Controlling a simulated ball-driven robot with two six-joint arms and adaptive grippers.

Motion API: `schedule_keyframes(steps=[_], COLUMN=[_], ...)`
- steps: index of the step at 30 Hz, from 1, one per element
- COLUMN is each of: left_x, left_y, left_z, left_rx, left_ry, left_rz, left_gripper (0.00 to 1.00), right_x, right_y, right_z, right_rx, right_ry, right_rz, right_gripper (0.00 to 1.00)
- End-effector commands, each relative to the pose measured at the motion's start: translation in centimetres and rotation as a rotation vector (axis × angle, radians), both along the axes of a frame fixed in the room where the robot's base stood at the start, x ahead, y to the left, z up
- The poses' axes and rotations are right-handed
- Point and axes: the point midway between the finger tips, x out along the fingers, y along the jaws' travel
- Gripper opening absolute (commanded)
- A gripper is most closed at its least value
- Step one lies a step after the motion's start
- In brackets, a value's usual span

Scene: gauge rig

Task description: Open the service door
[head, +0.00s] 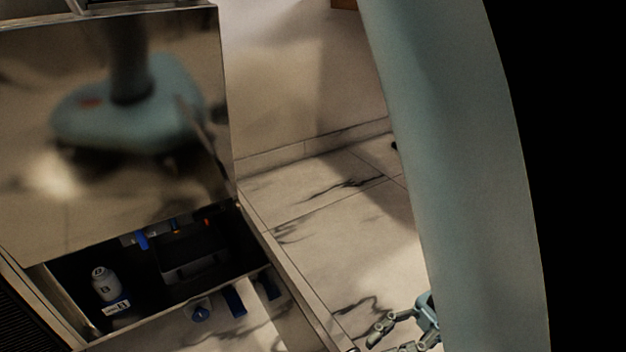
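A metal cabinet fills the left of the head view, with a large mirror-like panel (120,190) on its face. I cannot tell whether this panel is the service door. Below it an open dark compartment (75,270) shows. Its front is edged by a metal strip, with a reflective metal surface below. My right gripper (384,346) is at the bottom edge, partly cut off, to the right of the cabinet and apart from it. Its visible fingers are spread with nothing seen between them. My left gripper is not in view.
A grey bottle (104,284) and a dark tray (195,262) are in the compartment. Blue parts (142,240) show near its top. Marble floor (340,235) lies clear right of the cabinet, up to a wall (300,80). My pale blue arm link blocks the right side.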

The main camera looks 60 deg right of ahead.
Motion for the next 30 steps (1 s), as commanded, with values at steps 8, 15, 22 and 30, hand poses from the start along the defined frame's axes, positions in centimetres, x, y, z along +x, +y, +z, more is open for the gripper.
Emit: schedule_keyframes(steps=[8,15,22,30], left_x=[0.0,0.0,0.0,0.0], left_y=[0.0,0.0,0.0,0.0], left_z=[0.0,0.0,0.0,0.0], left_rx=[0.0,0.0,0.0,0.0], left_ry=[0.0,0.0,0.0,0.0], left_rz=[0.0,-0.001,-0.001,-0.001], left_gripper=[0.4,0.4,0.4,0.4], right_x=[-2.5,-3.2,-3.2,-3.2], right_y=[-4.2,-5.1,-5.1,-5.1], right_z=[-0.1,0.0,0.0,0.0], right_rx=[-0.002,0.0,0.0,0.0], right_ry=[0.0,-0.001,-0.001,-0.001], right_rz=[-0.001,-0.002,-0.001,-0.001], right_gripper=[0.19,0.19,0.19,0.19])
